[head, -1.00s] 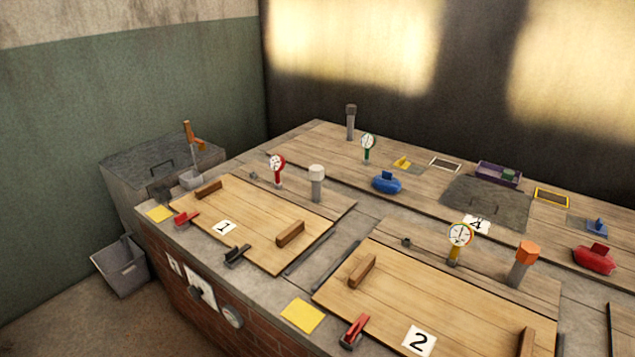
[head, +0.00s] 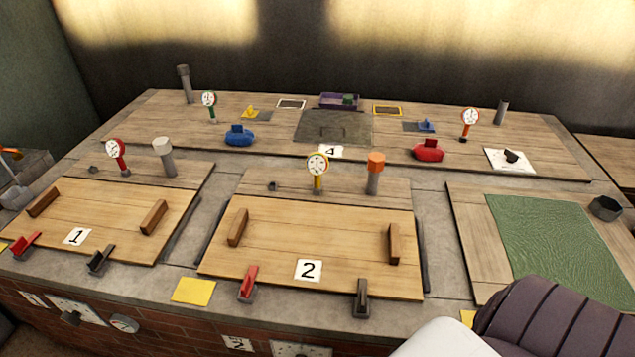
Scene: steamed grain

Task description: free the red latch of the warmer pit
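Two red latches show in the head view. One red latch (head: 248,285) sits at the front edge of the wooden lid marked 2 (head: 330,262), toward its left. The other red latch (head: 25,245) sits at the front left of the wooden lid marked 1 (head: 112,227). Each lid also has a black latch, one on lid 2 (head: 361,298) and one on lid 1 (head: 101,260). Both lids lie flat. I cannot tell which pit is the warmer. Neither of my grippers is in view.
Gauges stand behind the lids, including a red one (head: 117,152) and a yellow one (head: 317,168). Grey (head: 164,158) and orange-capped posts (head: 375,172) rise nearby. A green cloth (head: 560,240) lies at right. A yellow square (head: 193,290) lies on the bare front ledge.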

